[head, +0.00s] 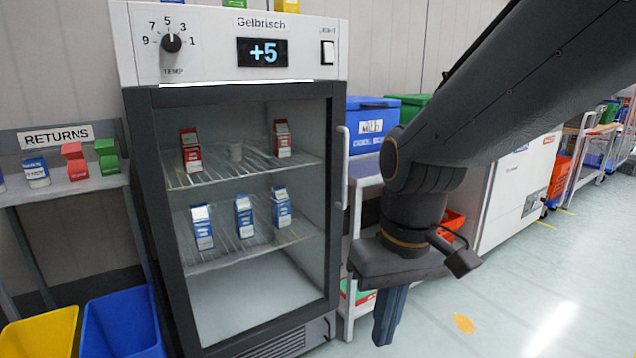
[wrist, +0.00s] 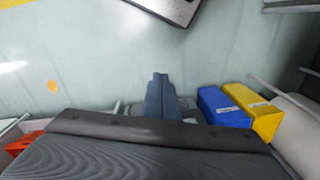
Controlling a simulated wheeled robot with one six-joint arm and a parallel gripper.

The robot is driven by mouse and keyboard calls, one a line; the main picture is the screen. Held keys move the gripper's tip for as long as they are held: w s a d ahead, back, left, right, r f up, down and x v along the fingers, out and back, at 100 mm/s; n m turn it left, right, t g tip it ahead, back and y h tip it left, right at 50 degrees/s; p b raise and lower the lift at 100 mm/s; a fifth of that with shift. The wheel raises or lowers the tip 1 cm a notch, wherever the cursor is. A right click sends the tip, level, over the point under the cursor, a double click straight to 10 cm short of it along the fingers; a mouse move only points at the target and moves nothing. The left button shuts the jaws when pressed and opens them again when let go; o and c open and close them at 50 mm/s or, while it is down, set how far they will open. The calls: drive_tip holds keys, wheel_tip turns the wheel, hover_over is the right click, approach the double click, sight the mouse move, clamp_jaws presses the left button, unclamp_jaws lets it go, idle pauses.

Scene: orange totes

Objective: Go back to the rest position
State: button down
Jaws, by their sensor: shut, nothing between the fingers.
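In the wrist view the fingers (wrist: 160,95) show pressed together near the middle. The fridge (head: 230,45) has a dark-framed glass door with a handle at its right. Inside, red cartons (head: 191,150) stand on the upper shelf and blue cartons (head: 244,216) on the lower shelf.
A returns shelf (head: 60,190) with cartons is at the left. Below are a yellow bin (head: 40,335) and a blue bin (head: 122,325). A cart (head: 366,195) with a blue tote (head: 372,118) stands behind my arm. The floor (head: 500,290) is clear at the right.

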drive_tip(key=s+d+r+m+p, duration=0.3)
drive_tip(key=d+r+p, duration=0.4)
drive_tip(key=p, duration=0.9)
drive_tip(key=shift+s+d+r+h+p, duration=0.15)
drive_tip(key=shift+d+r+h+p, duration=0.25)
drive_tip(key=shift+d, duration=0.95)
